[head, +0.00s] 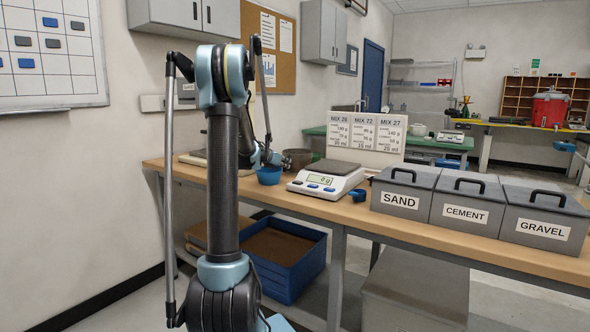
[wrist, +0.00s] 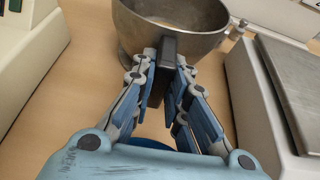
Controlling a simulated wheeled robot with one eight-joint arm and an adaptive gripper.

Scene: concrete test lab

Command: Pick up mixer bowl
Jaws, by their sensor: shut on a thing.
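The mixer bowl (wrist: 205,42) is a grey metal bowl with a dark upright handle (wrist: 169,50) on its near side. It is cut off by the top edge of the wrist view. In the head view the bowl (head: 298,157) shows on the wooden bench behind the blue cup, partly hidden by my arm's end. My gripper (wrist: 167,78) is shut on the bowl's handle, one finger on each side of it. My gripper also shows in the head view (head: 273,159), small and partly hidden. I cannot tell whether the bowl touches the bench.
Grey bins for sand (head: 397,200), cement (head: 458,214) and gravel (head: 542,229) line the bench. Recipe cards (head: 365,130) stand behind.

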